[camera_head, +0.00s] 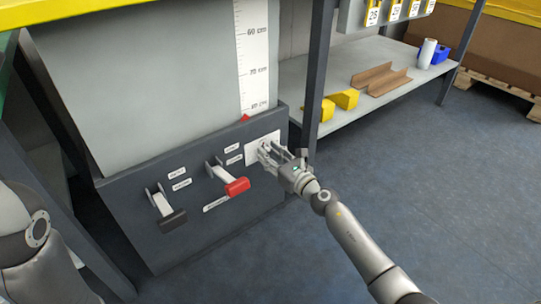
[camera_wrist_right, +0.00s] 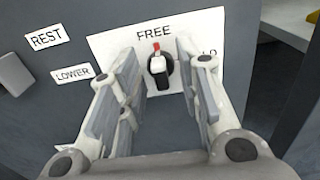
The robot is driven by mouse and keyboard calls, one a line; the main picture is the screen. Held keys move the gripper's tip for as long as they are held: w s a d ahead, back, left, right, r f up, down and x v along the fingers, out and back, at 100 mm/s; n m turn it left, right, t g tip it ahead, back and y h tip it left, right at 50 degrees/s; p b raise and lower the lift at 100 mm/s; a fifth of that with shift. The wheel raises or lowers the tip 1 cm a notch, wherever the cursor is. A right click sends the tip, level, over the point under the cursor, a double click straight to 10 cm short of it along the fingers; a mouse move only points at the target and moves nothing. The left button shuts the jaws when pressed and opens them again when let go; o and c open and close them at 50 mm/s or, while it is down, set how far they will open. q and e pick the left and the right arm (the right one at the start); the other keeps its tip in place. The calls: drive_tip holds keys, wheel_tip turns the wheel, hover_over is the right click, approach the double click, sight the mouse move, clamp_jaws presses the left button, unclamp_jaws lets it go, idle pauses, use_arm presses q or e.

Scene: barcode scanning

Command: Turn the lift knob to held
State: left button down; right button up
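The lift knob (camera_wrist_right: 160,74) is a small dark dial with a white-and-red pointer on a white label plate (camera_wrist_right: 108,45). The pointer is directed up toward the word FREE. At the right, a partly covered label shows only "LD". My right gripper (camera_wrist_right: 160,85) is open, with its fingers to the left and right of the knob; I cannot tell whether either touches it. In the head view my right gripper (camera_head: 270,152) is at the white plate (camera_head: 251,157) on the dark panel and mostly hides the knob. My left gripper is out of view.
Left of the plate are a red-handled lever (camera_head: 236,186) and a black-handled lever (camera_head: 172,219). A vertical ruler (camera_head: 252,55) with a red marker rises above the panel. A dark post (camera_head: 317,75) and a shelf (camera_head: 390,95) stand close on the right. Floor to the right is clear.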

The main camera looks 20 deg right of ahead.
drive_tip(key=shift+w, duration=0.1)
drive_tip(key=shift+c, duration=0.6)
clamp_jaws()
